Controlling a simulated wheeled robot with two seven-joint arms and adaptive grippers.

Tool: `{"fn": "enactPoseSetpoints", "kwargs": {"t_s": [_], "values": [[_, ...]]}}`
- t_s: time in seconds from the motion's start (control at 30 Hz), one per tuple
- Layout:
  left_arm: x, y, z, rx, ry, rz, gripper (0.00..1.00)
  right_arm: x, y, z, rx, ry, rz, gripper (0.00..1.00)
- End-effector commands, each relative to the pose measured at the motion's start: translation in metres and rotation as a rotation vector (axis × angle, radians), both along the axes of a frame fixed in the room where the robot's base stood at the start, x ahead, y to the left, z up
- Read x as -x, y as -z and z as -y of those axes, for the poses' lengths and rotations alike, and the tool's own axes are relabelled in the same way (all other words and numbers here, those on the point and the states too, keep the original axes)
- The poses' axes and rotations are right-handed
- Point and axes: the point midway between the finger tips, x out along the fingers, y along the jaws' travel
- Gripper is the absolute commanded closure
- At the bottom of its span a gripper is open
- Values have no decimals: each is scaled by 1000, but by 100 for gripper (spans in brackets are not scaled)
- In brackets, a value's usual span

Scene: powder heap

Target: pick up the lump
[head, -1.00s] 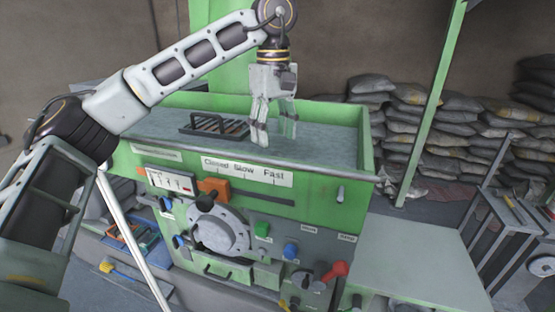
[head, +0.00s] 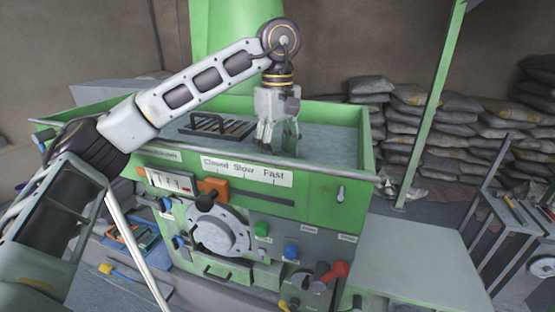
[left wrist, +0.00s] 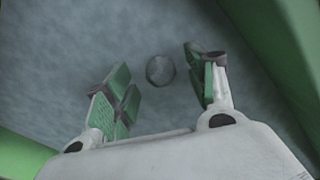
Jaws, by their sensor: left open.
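The lump (left wrist: 160,70) is a small dark grey rounded piece lying on the grey powder, seen in the left wrist view between and a little beyond my open fingers. My left gripper (left wrist: 163,85) is open, with nothing between its pads. In the head view my left gripper (head: 279,142) points down inside the green hopper (head: 310,186), low over the powder (head: 335,140). The lump cannot be made out in the head view. My right gripper is not in view.
A dark slotted grate (head: 215,125) lies in the hopper left of my left gripper. The hopper's green walls rise around the powder. A grey table (head: 420,262) stands at the front right, and stacked sacks (head: 440,125) lie behind. The powder right of the gripper is clear.

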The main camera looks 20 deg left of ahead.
Motion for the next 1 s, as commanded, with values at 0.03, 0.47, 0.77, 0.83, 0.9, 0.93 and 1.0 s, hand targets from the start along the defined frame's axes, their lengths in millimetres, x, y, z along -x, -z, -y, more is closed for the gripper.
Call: {"fn": "enactPoseSetpoints", "kwargs": {"t_s": [0.03, 0.47, 0.77, 0.83, 0.9, 0.93, 1.0], "values": [[0, 3, 0, 0, 0, -1, 44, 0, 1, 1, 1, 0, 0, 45], [0, 8, 0, 0, 0, 0, 44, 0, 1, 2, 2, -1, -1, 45], [0, 8, 0, 0, 0, 0, 54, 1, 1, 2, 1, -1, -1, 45], [0, 8, 0, 0, 0, 0, 63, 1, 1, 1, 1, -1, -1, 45], [0, 8, 0, 0, 0, 0, 72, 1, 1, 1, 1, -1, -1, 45], [0, 8, 0, 0, 0, 0, 76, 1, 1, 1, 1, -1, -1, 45], [0, 8, 0, 0, 0, 0, 85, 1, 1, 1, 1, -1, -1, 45]]}}
